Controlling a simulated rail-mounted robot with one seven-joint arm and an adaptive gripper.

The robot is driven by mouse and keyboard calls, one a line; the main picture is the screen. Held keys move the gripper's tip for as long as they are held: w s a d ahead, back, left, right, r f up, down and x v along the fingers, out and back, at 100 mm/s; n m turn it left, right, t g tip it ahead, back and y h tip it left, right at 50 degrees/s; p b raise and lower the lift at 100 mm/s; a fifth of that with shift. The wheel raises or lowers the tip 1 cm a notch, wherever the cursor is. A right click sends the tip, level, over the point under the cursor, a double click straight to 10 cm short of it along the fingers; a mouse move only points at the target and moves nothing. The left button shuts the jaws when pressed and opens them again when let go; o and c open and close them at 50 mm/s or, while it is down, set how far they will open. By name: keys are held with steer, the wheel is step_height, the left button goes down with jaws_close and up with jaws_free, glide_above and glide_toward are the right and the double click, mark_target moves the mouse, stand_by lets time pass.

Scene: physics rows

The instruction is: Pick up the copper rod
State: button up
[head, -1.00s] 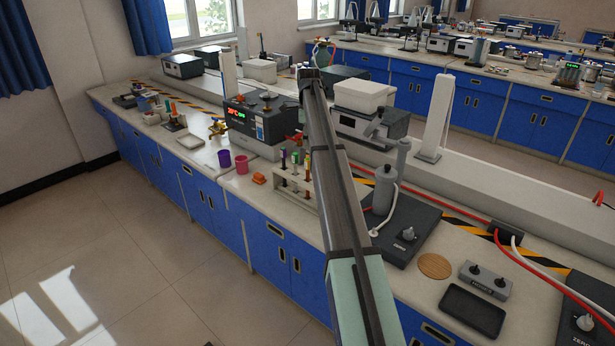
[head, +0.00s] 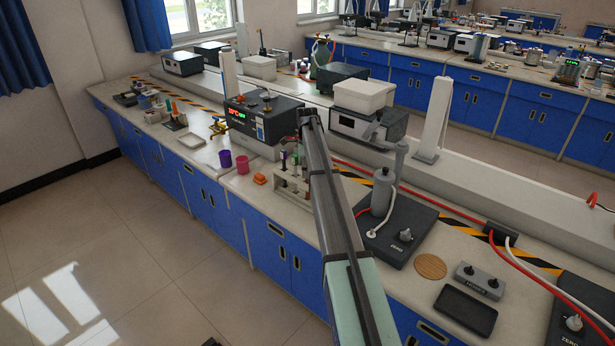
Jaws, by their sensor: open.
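My arm reaches from the bottom middle of the head view to the bench, and its far end is above and behind a small rack. My gripper's fingers do not show; the arm's far end hides that spot. The pale rack (head: 293,190) stands on the near bench and holds several slim upright pieces with coloured tops. My arm covers the rack's right side. I cannot make out a copper rod for sure; the pieces in the rack are too small to tell apart.
A box instrument with a red display (head: 262,125) stands behind the rack. A pink cup (head: 242,165), a purple cup (head: 225,159) and an orange piece (head: 260,179) are left of it. A grey cylinder on a dark base (head: 382,190) stands to the right. A black tray (head: 465,310) lies front right.

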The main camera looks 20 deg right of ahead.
steer(key=shift+f, duration=0.65)
jaws_close()
steer(key=shift+r, duration=0.1)
step_height(320, 180, up, 20)
steer(key=b, duration=0.5)
steer(key=c, duration=0.7)
jaws_free()
steer(key=shift+c, duration=0.2)
jaws_close()
